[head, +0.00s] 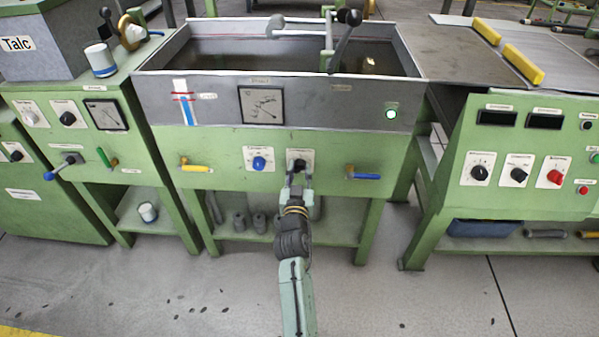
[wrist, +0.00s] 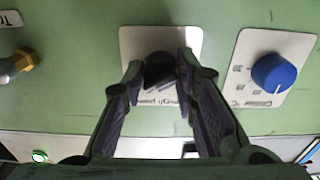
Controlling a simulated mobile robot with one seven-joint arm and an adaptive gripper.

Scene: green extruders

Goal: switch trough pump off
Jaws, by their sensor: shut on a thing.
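The trough pump switch is a black knob (wrist: 158,72) on a white plate (wrist: 192,38) whose partly hidden, upside-down label reads "...ugh pump". In the head view the plate (head: 307,155) sits at the middle of the green front panel, below the grey trough (head: 325,103). My gripper (wrist: 160,74) is shut on the knob, one finger at each side; it also shows in the head view (head: 297,178). The fingers hide much of the knob, and its exact setting cannot be told. A lit green lamp (head: 391,114) is on the trough's front; it also shows in the wrist view (wrist: 39,155).
A blue knob (head: 260,163) is close left of the switch in the head view. A yellow-handled valve (head: 195,168) and a blue-handled valve (head: 364,176) stick out on either side. A control cabinet (head: 530,208) stands at the right. The floor in front is clear.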

